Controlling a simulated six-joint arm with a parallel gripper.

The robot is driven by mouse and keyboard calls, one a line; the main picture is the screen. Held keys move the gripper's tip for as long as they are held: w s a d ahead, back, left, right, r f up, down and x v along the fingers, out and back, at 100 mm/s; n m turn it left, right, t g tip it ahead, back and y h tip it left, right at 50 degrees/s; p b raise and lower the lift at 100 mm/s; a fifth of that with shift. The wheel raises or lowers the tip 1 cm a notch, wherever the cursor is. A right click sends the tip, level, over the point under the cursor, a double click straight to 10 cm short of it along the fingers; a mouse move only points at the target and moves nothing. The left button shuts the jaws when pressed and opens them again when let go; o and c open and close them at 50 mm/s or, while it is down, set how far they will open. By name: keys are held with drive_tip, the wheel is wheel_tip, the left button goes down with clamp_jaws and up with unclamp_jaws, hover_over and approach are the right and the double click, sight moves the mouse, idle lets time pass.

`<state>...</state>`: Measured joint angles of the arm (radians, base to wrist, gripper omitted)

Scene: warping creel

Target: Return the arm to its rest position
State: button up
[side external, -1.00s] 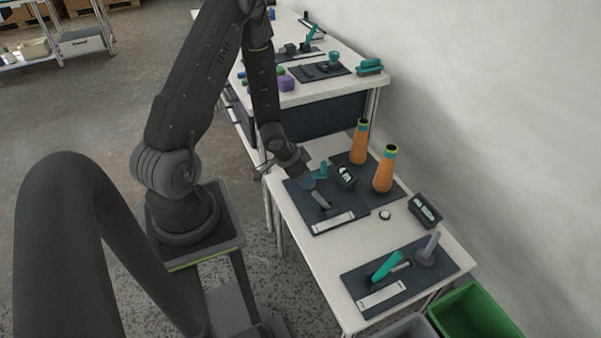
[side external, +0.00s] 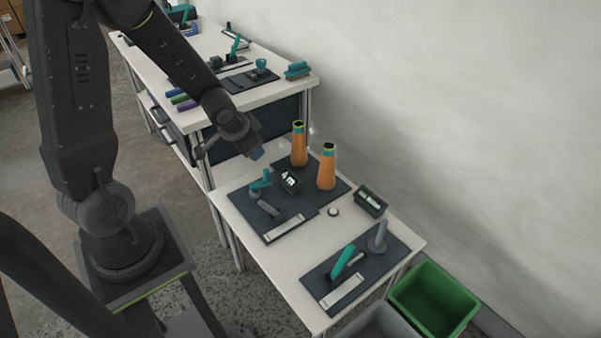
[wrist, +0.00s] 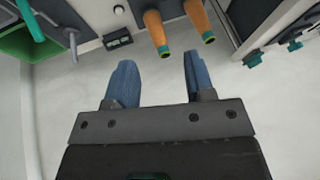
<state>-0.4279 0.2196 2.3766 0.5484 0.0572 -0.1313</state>
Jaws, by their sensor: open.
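My gripper (side external: 256,153) is raised above the back left part of the near table (side external: 226,203), apart from everything on it. In the wrist view my gripper (wrist: 158,78) shows two blue fingers spread wide with nothing between them. Two orange cones with teal and dark tops, the left cone (side external: 299,148) and the right cone (side external: 326,170), stand upright on a dark mat near the wall. They also show at the top of the wrist view, the left one (wrist: 155,28) and the right one (wrist: 197,15), beyond the fingertips.
Dark mats on the near table hold a teal-topped fixture (side external: 260,184), a teal lever (side external: 342,262) and a grey peg (side external: 378,238). A second table (side external: 205,85) with tools stands behind. A green bin (side external: 433,298) sits front right, and a white wall runs along the right.

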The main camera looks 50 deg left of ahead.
drive_tip(key=s+d+r+h, duration=0.1)
drive_tip(key=s+d+r, duration=0.5)
drive_tip(key=d+r, duration=0.2)
drive_tip(key=s+d+r+h, duration=0.1)
drive_tip(key=s+d+r, duration=0.5)
drive_tip(key=r, duration=0.5)
drive_tip(key=shift+s+d+h, duration=0.4)
drive_tip(key=shift+d, duration=0.6)
